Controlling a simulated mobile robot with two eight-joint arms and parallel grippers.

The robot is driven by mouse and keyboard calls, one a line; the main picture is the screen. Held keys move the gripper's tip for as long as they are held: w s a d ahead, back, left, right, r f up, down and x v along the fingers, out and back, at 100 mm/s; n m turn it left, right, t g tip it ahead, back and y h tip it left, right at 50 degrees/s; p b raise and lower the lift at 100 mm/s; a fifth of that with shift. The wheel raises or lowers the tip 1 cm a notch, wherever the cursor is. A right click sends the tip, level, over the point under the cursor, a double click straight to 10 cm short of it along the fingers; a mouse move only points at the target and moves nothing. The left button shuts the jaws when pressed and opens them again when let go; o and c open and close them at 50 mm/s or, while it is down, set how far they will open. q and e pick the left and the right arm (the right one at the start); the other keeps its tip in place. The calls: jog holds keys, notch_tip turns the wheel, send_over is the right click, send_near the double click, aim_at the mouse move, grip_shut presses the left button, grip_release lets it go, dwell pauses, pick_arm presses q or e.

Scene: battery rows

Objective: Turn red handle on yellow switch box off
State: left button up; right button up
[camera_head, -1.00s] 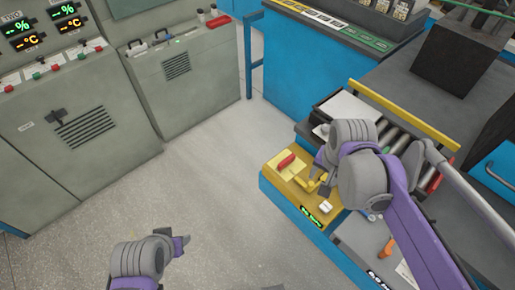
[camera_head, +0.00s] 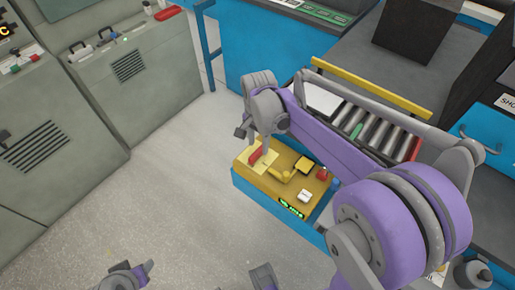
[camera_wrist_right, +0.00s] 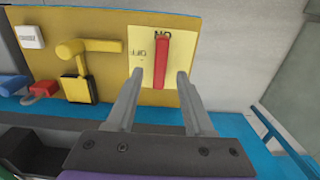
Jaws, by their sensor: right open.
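The yellow switch box (camera_head: 262,179) stands at the edge of the blue bench, its top facing up. Its red handle (camera_head: 255,155) sits on a pale yellow plate (camera_head: 268,160). In the right wrist view the red handle (camera_wrist_right: 161,62) lines up with the ON label (camera_wrist_right: 163,34); the OFF label (camera_wrist_right: 139,53) is to its left. My right gripper (camera_wrist_right: 157,78) is open, one finger on each side of the handle's near end; contact cannot be told. In the head view its fingers are partly hidden by the wrist. My left gripper (camera_head: 146,268) is low at the bottom edge, apart from the box.
A yellow lever (camera_head: 285,175), a white button (camera_head: 305,195) and a red part (camera_head: 322,173) sit beside the handle. A roller tray (camera_head: 365,122) lies behind my right arm. Grey cabinets (camera_head: 140,85) stand at left. The floor (camera_head: 150,200) between is clear.

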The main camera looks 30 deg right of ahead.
aim_at(257, 154)
jog(key=shift+f, duration=1.4)
grip_shut()
